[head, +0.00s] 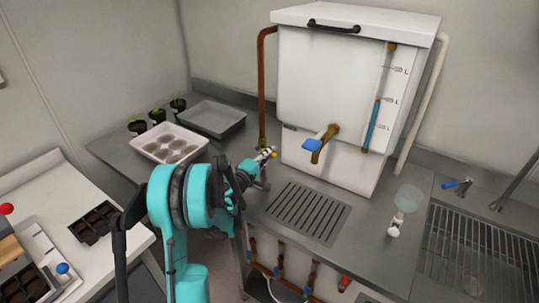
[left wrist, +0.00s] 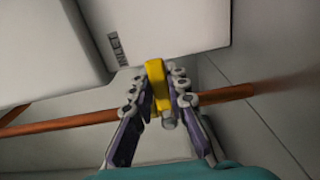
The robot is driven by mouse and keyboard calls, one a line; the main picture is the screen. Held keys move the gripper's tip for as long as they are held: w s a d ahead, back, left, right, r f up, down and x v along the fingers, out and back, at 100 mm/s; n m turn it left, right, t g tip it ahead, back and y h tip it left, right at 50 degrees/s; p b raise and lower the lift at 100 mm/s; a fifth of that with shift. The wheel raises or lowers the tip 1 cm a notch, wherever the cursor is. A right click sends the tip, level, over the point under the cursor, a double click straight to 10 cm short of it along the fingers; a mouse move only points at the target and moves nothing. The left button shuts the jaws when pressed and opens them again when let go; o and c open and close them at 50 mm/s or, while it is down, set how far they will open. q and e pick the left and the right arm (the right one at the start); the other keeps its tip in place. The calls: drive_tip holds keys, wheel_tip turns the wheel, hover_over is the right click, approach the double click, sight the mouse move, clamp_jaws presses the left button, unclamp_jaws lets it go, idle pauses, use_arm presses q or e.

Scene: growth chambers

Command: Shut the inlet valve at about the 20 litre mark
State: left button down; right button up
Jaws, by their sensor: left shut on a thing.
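The white tank (head: 330,85) stands on the steel counter. A copper inlet pipe (head: 262,85) runs down its left side and also shows in the left wrist view (left wrist: 232,92). The yellow valve handle (left wrist: 155,72) sits between the fingers of my left gripper (left wrist: 160,92), which is shut on it. In the wrist view the handle lies crosswise to the pipe, near the INLET label (left wrist: 118,46). In the head view my left gripper (head: 262,155) is at the pipe's lower end. The sight gauge (head: 371,128) shows blue liquid up to about the middle mark; its numbers are unclear.
A blue-handled outlet tap (head: 313,145) projects from the tank's front above a slotted drain (head: 308,213). A glass flask (head: 408,200) stands at right beside the sink (head: 475,250). Trays (head: 212,118) and small potted plants (head: 157,115) are at the back left.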

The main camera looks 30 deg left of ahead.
use_arm(q)
drive_tip(key=c, duration=1.5)
unclamp_jaws()
drive_tip(key=shift+o, duration=0.2)
drive_tip(key=shift+s, duration=0.1)
drive_tip(key=s, duration=1.2)
drive_tip(key=shift+a, duration=0.45)
drive_tip(key=shift+w, duration=0.1)
